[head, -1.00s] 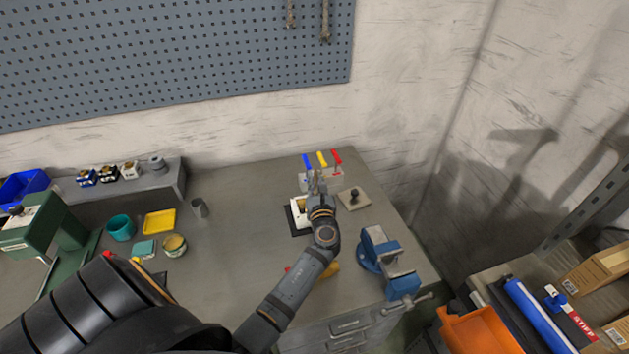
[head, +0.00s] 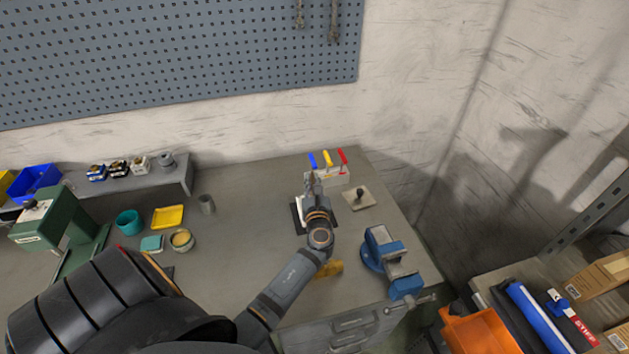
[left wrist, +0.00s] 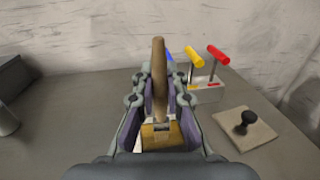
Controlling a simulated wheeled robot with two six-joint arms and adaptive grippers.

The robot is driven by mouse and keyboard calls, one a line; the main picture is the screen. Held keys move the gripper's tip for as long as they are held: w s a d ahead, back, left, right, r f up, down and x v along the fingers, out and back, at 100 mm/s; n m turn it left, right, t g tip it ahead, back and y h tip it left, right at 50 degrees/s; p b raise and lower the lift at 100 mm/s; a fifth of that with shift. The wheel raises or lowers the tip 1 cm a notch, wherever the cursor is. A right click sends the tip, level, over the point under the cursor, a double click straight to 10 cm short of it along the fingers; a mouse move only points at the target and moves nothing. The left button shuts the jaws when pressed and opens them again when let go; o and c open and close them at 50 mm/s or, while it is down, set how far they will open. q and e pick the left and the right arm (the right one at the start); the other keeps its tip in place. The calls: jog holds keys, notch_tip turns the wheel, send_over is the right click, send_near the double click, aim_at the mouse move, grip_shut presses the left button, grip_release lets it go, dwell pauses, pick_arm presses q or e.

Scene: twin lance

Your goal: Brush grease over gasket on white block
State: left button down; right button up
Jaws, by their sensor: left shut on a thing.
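My left gripper (head: 313,188) is over the white block (head: 303,213) on the workbench and hides most of it. In the left wrist view the gripper (left wrist: 158,100) is shut on the brush, whose wooden handle (left wrist: 159,75) stands up between the fingers. Below the handle is a brownish-yellow patch with white at its edge; I cannot tell bristles from gasket there, nor whether they touch. An open tin with yellow grease (head: 181,239) stands at the left of the bench. My right gripper is not in view.
A yellow object (head: 328,271) lies partly behind my arm.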

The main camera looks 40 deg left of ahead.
pick_arm(q)
jog(key=shift+s+a, duration=0.1)
jog(key=shift+s, duration=0.05)
jog(key=shift+s+a, duration=0.35)
jog(key=shift+s+p, duration=0.1)
jog(key=shift+p, duration=0.2)
jog(key=shift+s+a+p, duration=0.3)
jog(key=shift+s+a, duration=0.1)
jog(key=shift+a, duration=0.05)
jog(key=shift+d, duration=0.1)
jog(key=shift+w+d, duration=0.4)
jog(key=shift+w, duration=0.15)
jog(key=shift+w+d+b, duration=0.35)
jog(key=shift+w+d, duration=0.1)
jog(key=shift+w, duration=0.1)
jog(key=shift+d, duration=0.1)
